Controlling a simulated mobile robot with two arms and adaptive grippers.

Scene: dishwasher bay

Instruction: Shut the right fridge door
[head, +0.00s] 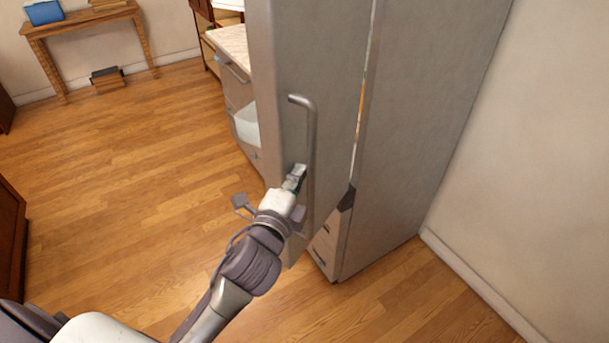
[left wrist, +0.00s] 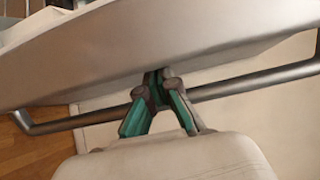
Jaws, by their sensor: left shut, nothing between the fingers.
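The grey fridge door (head: 335,60) with its bar handle (head: 313,130) stands at the centre of the head view. It is slightly ajar: a narrow gap shows between it and the fridge body (head: 410,130), with a sliver of the inside visible. My left gripper (head: 297,173) is at the door's front, beside the lower part of the handle. In the left wrist view, the gripper (left wrist: 160,78) has its green-padded fingers meeting at the tips by the handle bar (left wrist: 255,80), close to the door face (left wrist: 150,50). Whether they touch the door is unclear. My right gripper is out of view.
A counter with drawers (head: 238,85) stands behind the door on the left. A wooden side table (head: 85,22) is at the far wall. The wooden floor (head: 130,170) to the left is clear. A wall (head: 540,170) stands to the right of the fridge.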

